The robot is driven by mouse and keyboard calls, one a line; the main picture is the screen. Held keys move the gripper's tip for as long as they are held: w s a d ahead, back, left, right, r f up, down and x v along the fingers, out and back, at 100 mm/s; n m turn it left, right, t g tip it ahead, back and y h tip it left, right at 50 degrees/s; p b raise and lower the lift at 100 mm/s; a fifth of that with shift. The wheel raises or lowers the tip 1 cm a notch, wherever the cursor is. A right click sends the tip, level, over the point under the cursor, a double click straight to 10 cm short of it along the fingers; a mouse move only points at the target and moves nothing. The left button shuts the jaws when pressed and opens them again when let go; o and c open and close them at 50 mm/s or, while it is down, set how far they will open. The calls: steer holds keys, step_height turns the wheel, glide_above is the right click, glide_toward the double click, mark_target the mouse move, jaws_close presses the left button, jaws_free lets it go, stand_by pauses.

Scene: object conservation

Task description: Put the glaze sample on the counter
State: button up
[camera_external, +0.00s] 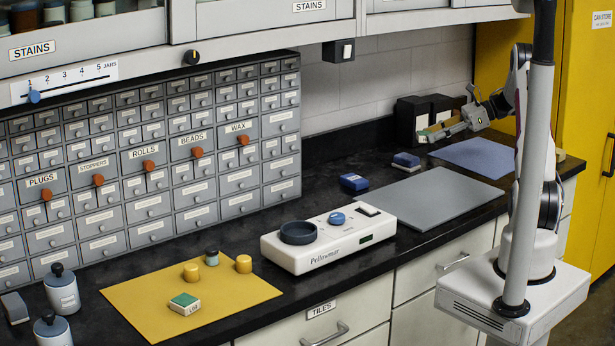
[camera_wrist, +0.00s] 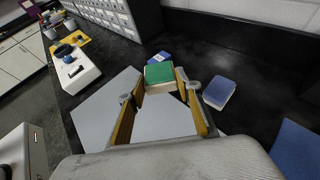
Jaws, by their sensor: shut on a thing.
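My gripper (camera_external: 450,127) is at the back right, raised above the dark counter (camera_external: 325,167). It is shut on a green-topped, cream-sided block (camera_wrist: 160,76), which sits between the fingertips in the wrist view. In the external view the held block (camera_external: 432,131) is small and partly hidden by the fingers. A similar green-topped block (camera_external: 184,303) lies on the yellow mat (camera_external: 235,295) at the front left. I cannot tell from any marking which one is named the glaze sample.
A grey mat (camera_external: 425,197) and a blue mat (camera_external: 475,157) lie on the counter. Blue-topped blocks (camera_external: 353,182) (camera_external: 406,160) rest near them. A white scale (camera_external: 325,240) stands mid-counter. Dark boxes (camera_external: 423,118) stand behind my gripper. Bare counter shows behind the grey mat.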

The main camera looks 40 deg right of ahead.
steer(key=s+d+f+m+t+h, duration=0.1)
steer(key=s+d+f, duration=0.1)
steer(key=s, duration=0.7)
steer(key=shift+s+d, duration=0.35)
steer(key=shift+d, duration=0.35)
steer(key=shift+f, duration=0.1)
glide_above(463, 186)
steer(key=shift+f, duration=3.15)
steer(key=shift+f, duration=1.85)
steer(key=shift+f, duration=0.2)
